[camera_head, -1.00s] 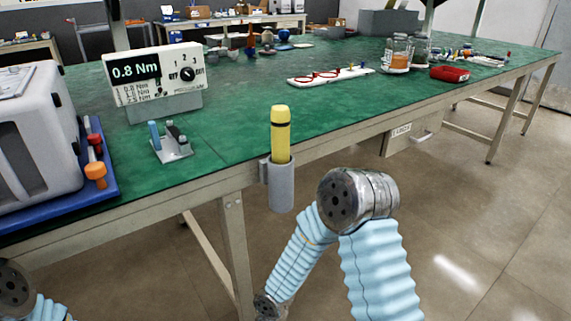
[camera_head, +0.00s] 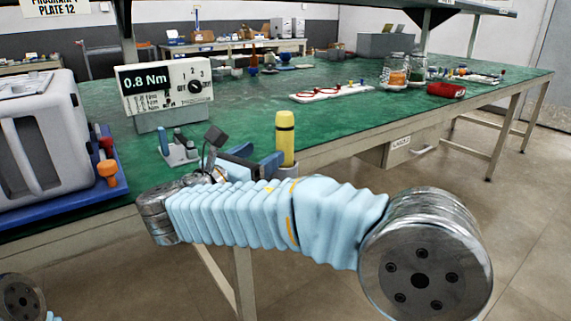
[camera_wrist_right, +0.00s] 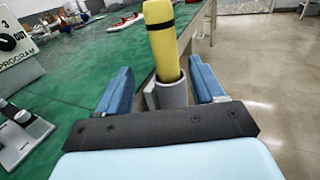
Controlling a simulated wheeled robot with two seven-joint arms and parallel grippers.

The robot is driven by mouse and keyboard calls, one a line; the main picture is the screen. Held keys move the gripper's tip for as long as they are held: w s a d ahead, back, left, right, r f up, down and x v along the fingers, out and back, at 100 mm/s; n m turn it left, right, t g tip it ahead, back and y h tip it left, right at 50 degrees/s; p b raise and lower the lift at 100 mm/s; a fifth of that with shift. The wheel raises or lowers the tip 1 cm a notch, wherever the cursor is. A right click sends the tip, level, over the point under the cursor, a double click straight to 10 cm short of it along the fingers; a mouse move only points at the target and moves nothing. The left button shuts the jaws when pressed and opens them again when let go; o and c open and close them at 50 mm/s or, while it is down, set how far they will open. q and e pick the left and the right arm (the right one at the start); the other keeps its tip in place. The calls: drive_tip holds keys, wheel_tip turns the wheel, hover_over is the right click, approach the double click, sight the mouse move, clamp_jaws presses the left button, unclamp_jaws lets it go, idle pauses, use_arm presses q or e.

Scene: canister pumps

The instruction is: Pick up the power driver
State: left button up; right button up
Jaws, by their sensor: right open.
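The power driver (camera_head: 284,139), a yellow cylinder with a black band, stands upright in a grey holster (camera_head: 288,171) on the table's front edge. The right wrist view also shows the driver (camera_wrist_right: 161,40) and the holster (camera_wrist_right: 168,93). My right gripper (camera_head: 257,160) is open and empty, with its blue fingers just left of the driver in the head view. In the right wrist view, the driver and holster appear between the two fingers (camera_wrist_right: 162,88), slightly beyond them. My arm hides the holster's lower part in the head view. My left gripper is out of view.
A torque display box (camera_head: 167,85) reading 0.8 Nm stands on the green table (camera_head: 235,105). A small stand (camera_head: 179,150) with blue and grey posts is left of the gripper. A grey case (camera_head: 38,140) sits in a blue tray (camera_head: 115,186). The mid-table is mostly clear.

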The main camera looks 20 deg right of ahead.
sight(280, 146)
drive_tip(key=x, duration=0.3)
drive_tip(key=shift+w+d, duration=0.15)
drive_tip(key=shift+d, duration=0.05)
drive_tip(key=x, duration=0.5)
drive_tip(key=shift+d+f, duration=0.15)
drive_tip(key=shift+d, duration=0.15)
drive_tip(key=shift+c, duration=0.3)
clamp_jaws()
